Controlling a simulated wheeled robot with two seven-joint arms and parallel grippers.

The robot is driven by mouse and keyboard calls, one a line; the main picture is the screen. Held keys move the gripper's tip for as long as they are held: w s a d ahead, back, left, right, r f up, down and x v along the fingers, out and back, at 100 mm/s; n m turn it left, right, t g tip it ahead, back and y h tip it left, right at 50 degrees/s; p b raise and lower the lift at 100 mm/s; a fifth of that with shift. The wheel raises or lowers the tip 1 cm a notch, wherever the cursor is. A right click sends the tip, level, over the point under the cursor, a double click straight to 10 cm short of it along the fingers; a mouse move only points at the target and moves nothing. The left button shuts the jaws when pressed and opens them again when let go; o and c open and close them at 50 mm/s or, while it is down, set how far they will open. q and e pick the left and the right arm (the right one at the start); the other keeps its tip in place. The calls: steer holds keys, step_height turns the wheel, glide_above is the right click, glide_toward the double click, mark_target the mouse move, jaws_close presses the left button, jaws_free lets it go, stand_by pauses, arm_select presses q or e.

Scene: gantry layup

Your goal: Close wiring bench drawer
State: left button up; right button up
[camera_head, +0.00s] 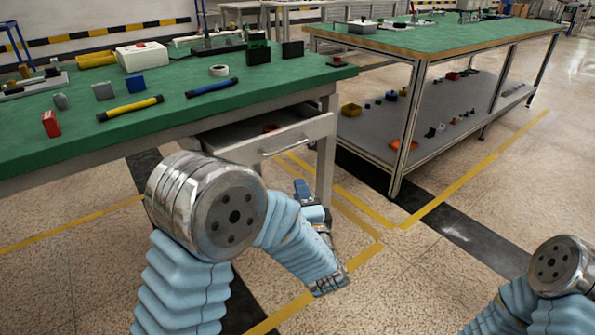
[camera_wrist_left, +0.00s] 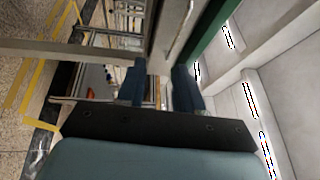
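The wiring bench (camera_head: 150,125) has a green top, and its light grey drawer (camera_head: 240,150) stands partly pulled out beneath the right end. The drawer has a silver bar handle (camera_head: 286,144) on its front, and a reddish thing shows inside. My left gripper (camera_head: 304,190) is in front of and below the handle, apart from it in the head view. In the left wrist view, the blue fingers of my left gripper (camera_wrist_left: 160,86) are spread with a gap between them, and a pale panel with a bar lies ahead of them. My right gripper is out of view.
A second green-topped bench (camera_head: 440,42) with a lower shelf (camera_head: 430,115) stands to the right. Tools, including a yellow-black one (camera_head: 130,108), lie on the wiring bench. A bench leg (camera_head: 326,160) stands beside the drawer. The floor in front is clear.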

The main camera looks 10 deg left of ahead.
arm_select(q)
steer(key=w+a+r, duration=0.2)
steer(key=w+a, duration=0.1)
steer(key=w, duration=0.2)
steer(key=w+a+r+y, duration=0.1)
steer(key=w+a+r, duration=0.1)
steer(key=w, duration=0.4)
steer(key=shift+a+r, duration=0.2)
steer(key=shift+a, duration=0.4)
steer(key=shift+c, duration=0.2)
steer(key=shift+s, duration=0.1)
jaws_close()
stand_by(0.5)
